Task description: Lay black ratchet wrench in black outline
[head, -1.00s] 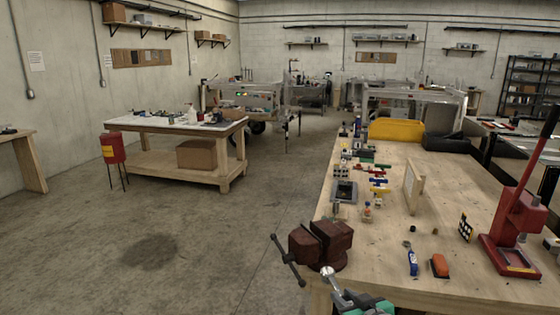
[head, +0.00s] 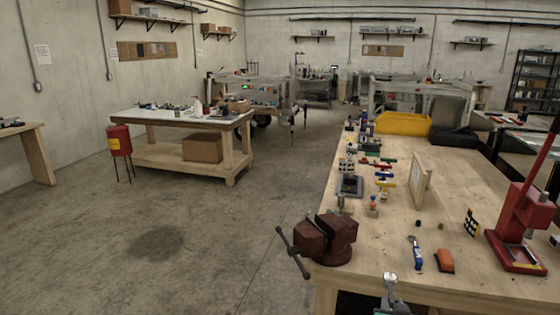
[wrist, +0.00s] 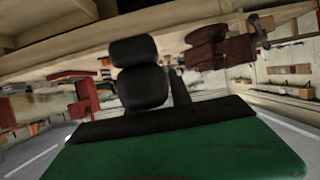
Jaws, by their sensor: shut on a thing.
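In the wrist view, my gripper (wrist: 142,85) shows its dark fingers beyond its green body. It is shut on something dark. The fingers mostly hide the held thing, so its shape is unclear; it fits the black ratchet wrench, and a slim dark bar (wrist: 181,88) shows beside the fingers. In the head view, only a grey-white part of my arm shows at the bottom edge, in front of the wooden workbench (head: 385,233). I cannot make out a black outline in either view.
A dark red vise (head: 325,238) is on the bench's near left corner. A blue-handled tool (head: 417,254), an orange block (head: 445,260) and a red press (head: 520,235) stand to its right. An upright wooden board (head: 421,180) is behind. Another table (head: 180,119) stands left across open floor.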

